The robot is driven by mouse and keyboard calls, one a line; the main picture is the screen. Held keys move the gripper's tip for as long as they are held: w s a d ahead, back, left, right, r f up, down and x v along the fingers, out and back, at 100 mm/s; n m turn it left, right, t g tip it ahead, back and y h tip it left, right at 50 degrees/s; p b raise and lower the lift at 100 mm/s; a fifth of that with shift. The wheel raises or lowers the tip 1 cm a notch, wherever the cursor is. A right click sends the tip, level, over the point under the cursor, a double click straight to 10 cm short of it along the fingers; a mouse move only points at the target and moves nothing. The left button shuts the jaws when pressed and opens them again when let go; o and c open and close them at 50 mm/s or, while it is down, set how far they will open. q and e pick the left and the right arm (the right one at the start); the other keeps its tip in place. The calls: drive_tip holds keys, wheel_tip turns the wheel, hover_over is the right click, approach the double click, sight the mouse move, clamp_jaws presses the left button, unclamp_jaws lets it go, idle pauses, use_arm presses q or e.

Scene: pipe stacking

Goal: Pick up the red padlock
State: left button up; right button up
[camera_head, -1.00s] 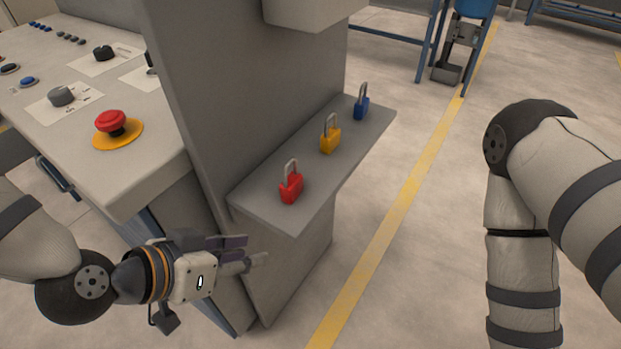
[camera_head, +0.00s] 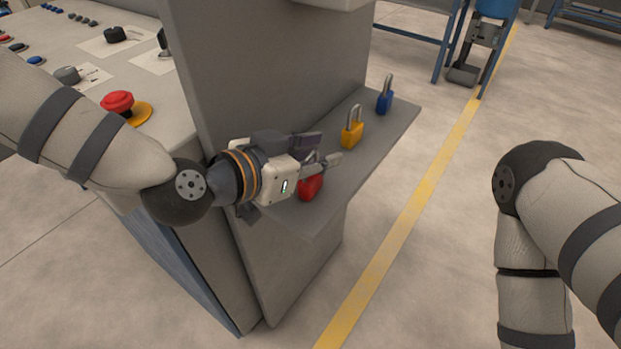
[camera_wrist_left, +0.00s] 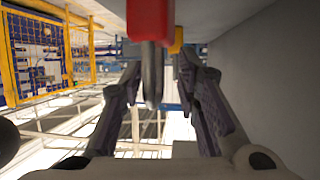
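The red padlock (camera_head: 311,187) stands on the grey shelf (camera_head: 331,208), partly hidden behind my left gripper (camera_head: 322,150). In the head view its shackle is covered by the fingers. In the left wrist view the red padlock (camera_wrist_left: 151,18) is at the top, with its metal shackle pointing down in the picture. The left gripper (camera_wrist_left: 163,72) is open there, a finger on each side of the shackle, with gaps visible. My right arm shows at the right of the head view, but its gripper is out of view.
A yellow padlock (camera_head: 352,135) and a blue padlock (camera_head: 384,102) stand farther back on the shelf. A grey upright panel (camera_head: 265,75) borders the shelf on the left. A console with a red button (camera_head: 118,102) is at left. Open floor lies right of the shelf.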

use_arm(q)
clamp_jaws()
drive_tip(key=shift+r, duration=0.15)
